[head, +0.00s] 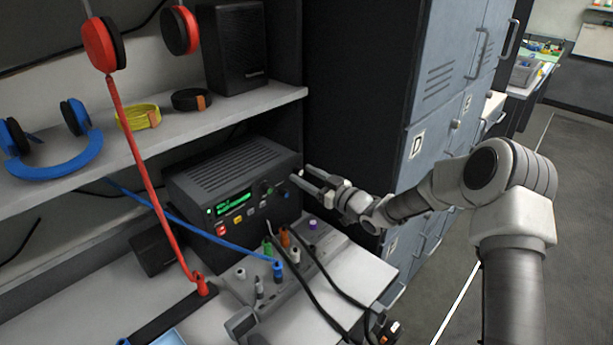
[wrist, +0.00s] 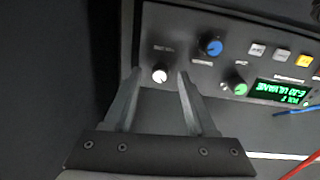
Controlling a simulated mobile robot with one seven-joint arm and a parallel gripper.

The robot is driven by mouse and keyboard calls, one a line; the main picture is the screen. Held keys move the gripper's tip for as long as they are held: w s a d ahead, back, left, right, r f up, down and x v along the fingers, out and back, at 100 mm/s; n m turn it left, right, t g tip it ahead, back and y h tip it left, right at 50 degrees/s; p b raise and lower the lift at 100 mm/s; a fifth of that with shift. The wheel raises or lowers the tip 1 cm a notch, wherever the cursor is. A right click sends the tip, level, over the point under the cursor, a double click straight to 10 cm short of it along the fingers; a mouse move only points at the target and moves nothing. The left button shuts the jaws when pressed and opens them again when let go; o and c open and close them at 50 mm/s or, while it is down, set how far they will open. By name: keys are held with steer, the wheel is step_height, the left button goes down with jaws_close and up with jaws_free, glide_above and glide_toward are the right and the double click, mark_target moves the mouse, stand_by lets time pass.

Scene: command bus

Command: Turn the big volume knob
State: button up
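The radio unit (head: 235,175) stands under the shelf, with a lit green display and several knobs on its front. In the wrist view its panel appears upside down, with a blue-capped knob (wrist: 211,46), a green-capped knob (wrist: 237,86) and a small white-capped knob (wrist: 160,74). The labels are too blurred to tell which is volume. My gripper (wrist: 160,75) is open and points at the panel; the white-capped knob appears between its fingertips. I cannot tell whether they touch it. In the head view my gripper (head: 299,174) is at the unit's right end.
A socket box (head: 330,265) with coloured plugs and black cables lies below the unit. Blue lockers (head: 430,110) stand close to my arm on the right. Red headphones (head: 100,45) hang above, their cord crossing left of the unit. A speaker (head: 238,48) stands on the shelf.

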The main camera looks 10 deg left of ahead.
jaws_close()
steer(key=shift+f+b, duration=0.15)
steer(key=shift+b, duration=0.35)
steer(key=shift+f+n+b, duration=0.15)
steer(key=shift+n+b, duration=0.55)
steer(key=shift+b, duration=0.25)
steer(key=shift+r+n+y+b, duration=0.1)
steer(key=shift+n+y+b, duration=0.1)
steer(key=shift+n+b, duration=5.2)
steer(key=shift+r+n+y+b, duration=0.1)
steer(key=shift+n+y+b, duration=0.1)
steer(key=shift+n+b, duration=5.2)
steer(key=m+b, duration=0.2)
steer(key=b, duration=0.1)
steer(key=shift+m, duration=0.4)
